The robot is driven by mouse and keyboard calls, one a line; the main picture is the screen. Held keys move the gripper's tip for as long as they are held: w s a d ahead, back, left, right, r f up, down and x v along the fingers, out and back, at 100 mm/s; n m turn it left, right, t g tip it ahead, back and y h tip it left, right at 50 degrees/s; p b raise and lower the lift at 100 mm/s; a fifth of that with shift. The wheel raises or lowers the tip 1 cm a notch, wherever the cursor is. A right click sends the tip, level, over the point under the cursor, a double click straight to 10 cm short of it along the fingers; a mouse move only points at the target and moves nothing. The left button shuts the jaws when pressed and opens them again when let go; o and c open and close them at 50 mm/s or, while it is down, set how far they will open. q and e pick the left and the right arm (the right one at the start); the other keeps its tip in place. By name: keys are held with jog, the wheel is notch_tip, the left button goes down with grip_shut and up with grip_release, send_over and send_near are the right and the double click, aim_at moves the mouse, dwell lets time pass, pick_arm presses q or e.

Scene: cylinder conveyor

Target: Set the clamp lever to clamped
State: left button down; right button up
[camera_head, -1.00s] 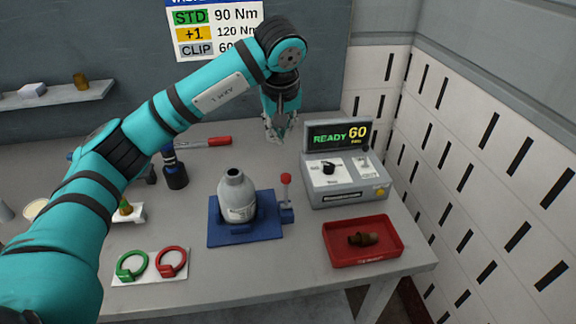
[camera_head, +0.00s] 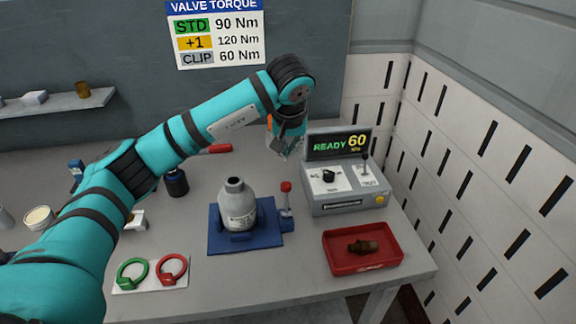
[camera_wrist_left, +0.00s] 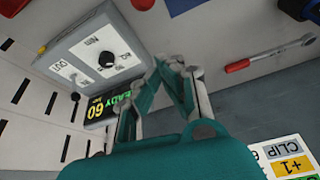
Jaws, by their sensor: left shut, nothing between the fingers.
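The clamp lever (camera_head: 286,197) has a red knob and stands roughly upright at the right side of the blue clamp base (camera_head: 216,238). A grey bottle (camera_head: 238,208) stands upright in that base. My left gripper (camera_head: 287,151) is behind the lever, left of the torque box, apart from both and empty. In the left wrist view its fingers (camera_wrist_left: 172,63) are closed together. The lever's red knob shows at the top edge there (camera_wrist_left: 142,3). My right gripper is not in view.
The torque box (camera_head: 348,203) reads READY 60 and stands right of the lever. A red tray (camera_head: 337,258) with a brown part is in front of it. Green (camera_head: 132,273) and red (camera_head: 172,268) rings lie at front left. A red-handled tool (camera_head: 218,149) lies behind.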

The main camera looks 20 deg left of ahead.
aim_at(286, 200)
pick_arm(q)
jog(key=f+p, duration=0.1)
jog(key=s+f+p, duration=0.1)
jog(key=f, duration=0.1)
jog(key=s+f+p, duration=0.1)
jog(key=f, duration=0.1)
jog(key=shift+d, duration=0.35)
jog(key=shift+w, duration=0.1)
